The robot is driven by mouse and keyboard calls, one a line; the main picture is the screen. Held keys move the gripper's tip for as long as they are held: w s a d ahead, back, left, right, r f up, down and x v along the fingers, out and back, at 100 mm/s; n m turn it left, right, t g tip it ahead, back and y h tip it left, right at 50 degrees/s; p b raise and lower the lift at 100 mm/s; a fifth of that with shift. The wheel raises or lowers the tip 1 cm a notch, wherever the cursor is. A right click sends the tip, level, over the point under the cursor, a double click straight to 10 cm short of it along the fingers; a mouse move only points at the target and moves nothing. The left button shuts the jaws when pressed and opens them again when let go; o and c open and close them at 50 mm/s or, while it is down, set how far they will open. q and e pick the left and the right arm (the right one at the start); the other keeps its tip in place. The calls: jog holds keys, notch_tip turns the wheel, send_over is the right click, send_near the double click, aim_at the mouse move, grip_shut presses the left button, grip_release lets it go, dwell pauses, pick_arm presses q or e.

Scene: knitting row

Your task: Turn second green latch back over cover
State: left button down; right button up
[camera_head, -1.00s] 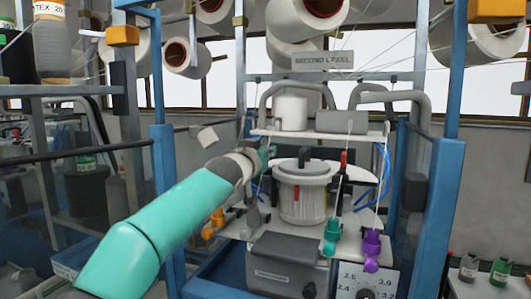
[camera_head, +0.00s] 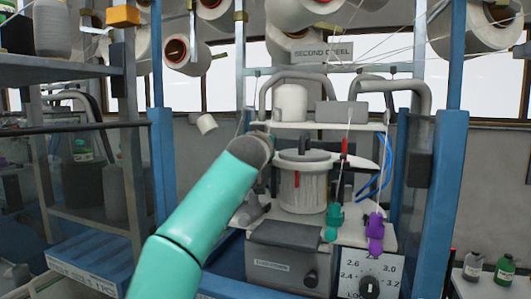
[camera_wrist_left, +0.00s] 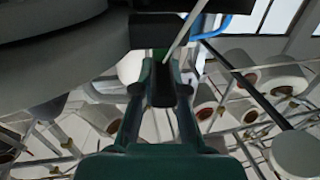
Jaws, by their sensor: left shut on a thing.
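The round cover (camera_head: 308,157) with a dark handle sits on the pale cylinder (camera_head: 302,195) in the head view. My left arm reaches to the cover's left side, and its wrist hides the gripper there. In the left wrist view my left gripper (camera_wrist_left: 162,85) is shut on a narrow dark piece, with a bit of green (camera_wrist_left: 159,55) just above it; this looks like the green latch. Its exact angle relative to the cover cannot be told. My right gripper is not in view.
A grey box (camera_head: 285,245) and a numbered dial (camera_head: 369,287) are at the front. A shelf (camera_head: 320,127) with a white spool is behind. Blue posts (camera_head: 445,210) flank the station. Thin yarns run down from above to the levers.

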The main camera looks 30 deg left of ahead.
pick_arm(q)
jog(key=shift+w+d+n+g+y, duration=0.15)
jog(key=shift+n+g+y, duration=0.5)
jog(key=shift+y, duration=0.35)
jog(key=shift+r+n+g+y+p, duration=0.1)
jog(key=shift+n+g+y+p, duration=0.25)
jog(key=shift+n+y+p, duration=0.2)
jog(key=n+g+y+p, duration=0.3)
jog(key=y+p, duration=0.1)
jog(key=shift+g+p, duration=0.3)
jog(key=shift+g, duration=0.1)
jog(key=shift+n+g+p, duration=0.4)
jog(key=shift+n+p, duration=0.1)
jog(key=shift+g+y, duration=0.3)
jog(key=shift+y, duration=0.05)
jog(key=shift+f, duration=0.2)
jog(key=c, duration=1.2)
grip_release()
jog(key=shift+r, duration=0.1)
jog(key=shift+s, duration=0.2)
